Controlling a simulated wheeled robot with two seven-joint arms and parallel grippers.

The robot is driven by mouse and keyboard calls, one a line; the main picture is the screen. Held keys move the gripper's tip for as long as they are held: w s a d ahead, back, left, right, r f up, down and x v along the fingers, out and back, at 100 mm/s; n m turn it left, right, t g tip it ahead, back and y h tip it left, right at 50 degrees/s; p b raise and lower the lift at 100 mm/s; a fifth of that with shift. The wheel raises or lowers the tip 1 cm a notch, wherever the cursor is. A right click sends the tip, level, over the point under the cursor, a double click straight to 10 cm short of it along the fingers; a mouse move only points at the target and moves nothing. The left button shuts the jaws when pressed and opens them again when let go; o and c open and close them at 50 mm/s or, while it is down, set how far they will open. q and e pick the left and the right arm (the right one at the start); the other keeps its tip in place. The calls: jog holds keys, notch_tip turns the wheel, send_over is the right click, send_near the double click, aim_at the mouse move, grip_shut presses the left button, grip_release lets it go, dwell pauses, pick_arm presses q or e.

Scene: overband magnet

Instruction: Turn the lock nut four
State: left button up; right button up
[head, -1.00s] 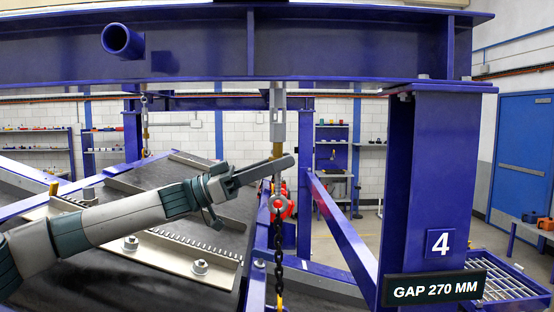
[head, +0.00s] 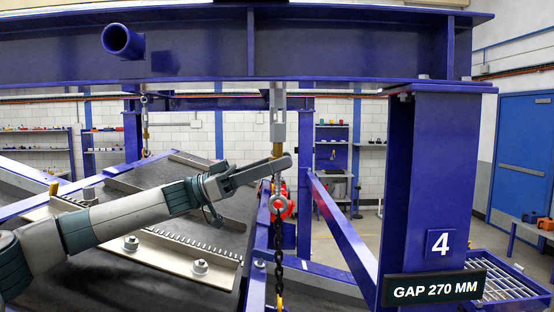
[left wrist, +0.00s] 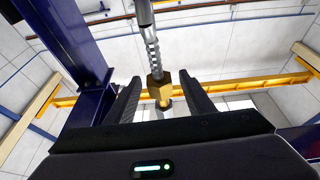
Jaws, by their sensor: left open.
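The brass lock nut (head: 277,149) sits on the hanging threaded rod below the grey turnbuckle body (head: 278,112), beside the blue post marked 4 (head: 440,243). My left gripper (head: 280,163) reaches in from the left, its fingers at the rod just below the visible brass; they hide part of the rod. In the left wrist view the hexagonal brass nut (left wrist: 160,90) appears between the two open fingers (left wrist: 161,98), with a gap on each side. I cannot tell how deep it lies between them. My right gripper is not in view.
A blue beam (head: 200,50) runs overhead. An eye and dark chain (head: 278,250) hang below the rod. The dark magnet slab with a toothed rail (head: 190,250) and bolts lies under my left arm. A slanted blue brace (head: 343,225) stands to the right.

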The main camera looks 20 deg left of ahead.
pick_arm(q)
jog(key=s+a, duration=0.1)
jog(key=a, duration=0.6)
jog(key=shift+s+a, duration=0.25)
jog(key=shift+s, duration=0.15)
dwell(0.4)
jog(key=o, duration=0.6)
jog(key=b+v, duration=0.4)
jog(key=v, duration=0.3)
jog(key=shift+a+f, duration=0.1)
jog(key=shift+a, duration=0.15)
jog(key=shift+c, duration=0.7)
